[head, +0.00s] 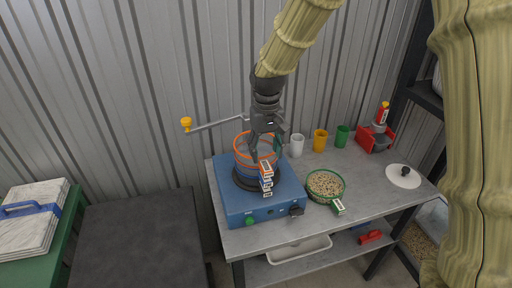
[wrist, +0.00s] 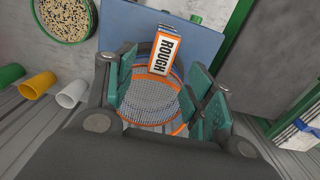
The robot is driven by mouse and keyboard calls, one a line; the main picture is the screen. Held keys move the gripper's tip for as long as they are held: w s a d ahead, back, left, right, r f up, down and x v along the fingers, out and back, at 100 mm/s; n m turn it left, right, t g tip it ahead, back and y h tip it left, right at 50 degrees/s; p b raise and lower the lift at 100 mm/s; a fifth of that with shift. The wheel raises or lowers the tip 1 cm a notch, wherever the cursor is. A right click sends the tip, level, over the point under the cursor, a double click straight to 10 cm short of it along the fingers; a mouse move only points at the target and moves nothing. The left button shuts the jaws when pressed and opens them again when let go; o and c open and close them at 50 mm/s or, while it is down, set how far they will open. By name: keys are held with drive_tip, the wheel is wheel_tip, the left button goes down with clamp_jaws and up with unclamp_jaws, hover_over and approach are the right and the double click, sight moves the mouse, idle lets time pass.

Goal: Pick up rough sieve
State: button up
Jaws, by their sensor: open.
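The rough sieve (head: 243,150) is round, with an orange rim and a wire mesh. It sits on top of the blue machine (head: 236,200). Its orange and white label reads "ROUGH" in the wrist view (wrist: 163,53) and faces the front in the head view. My gripper (head: 263,148) points down over the sieve. In the wrist view my gripper (wrist: 165,82) is open, its green-padded fingers spread to either side of the mesh and label. I cannot tell whether the fingers touch the rim. Nothing is held between them.
A green-rimmed sieve of grain (head: 325,186) sits right of the machine on the grey table (head: 375,193). White (head: 297,145), yellow (head: 320,140) and green (head: 342,136) cups stand along the back. A crank arm with a yellow knob (head: 186,124) reaches left.

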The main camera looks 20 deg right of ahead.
sight(265, 165)
drive_tip(key=shift+s+f+p, duration=0.25)
drive_tip(key=shift+f+p, duration=0.45)
drive_tip(key=shift+f, duration=0.15)
drive_tip(key=shift+f+p, duration=0.65)
drive_tip(key=shift+f, duration=1.25)
clamp_jaws()
